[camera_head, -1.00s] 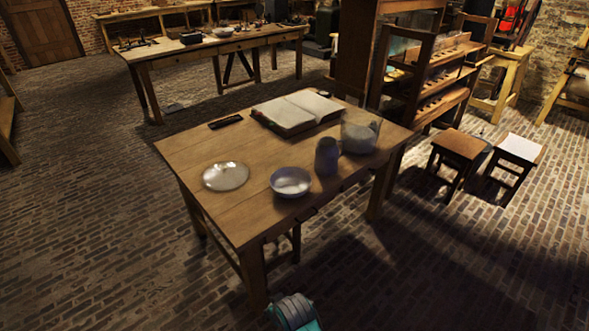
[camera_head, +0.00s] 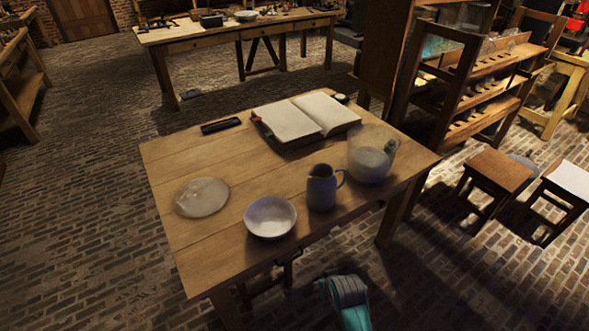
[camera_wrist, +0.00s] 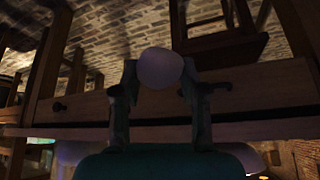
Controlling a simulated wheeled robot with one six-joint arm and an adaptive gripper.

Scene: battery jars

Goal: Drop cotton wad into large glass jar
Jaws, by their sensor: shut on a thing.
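The large glass jar (camera_head: 371,158) stands upright at the right end of the wooden table, with whitish material showing in its lower part. The white cotton wad (camera_wrist: 160,68) is a rounded lump between the fingertips in the wrist view. My gripper (camera_wrist: 160,74) is shut on it, with one finger on each side. In the wrist view the wad shows against the table's drawer front (camera_wrist: 250,95); the jar cannot be made out there. In the head view only a teal and grey part of my arm shows at the bottom edge; the wad is not visible there.
On the table (camera_head: 165,155) are a grey jug (camera_head: 321,190) left of the jar, a white bowl (camera_head: 270,217), a clear round lid (camera_head: 202,197), an open book (camera_head: 300,118) and a dark bar (camera_head: 221,126). Shelves (camera_head: 485,90) and stools (camera_head: 497,171) stand to the right.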

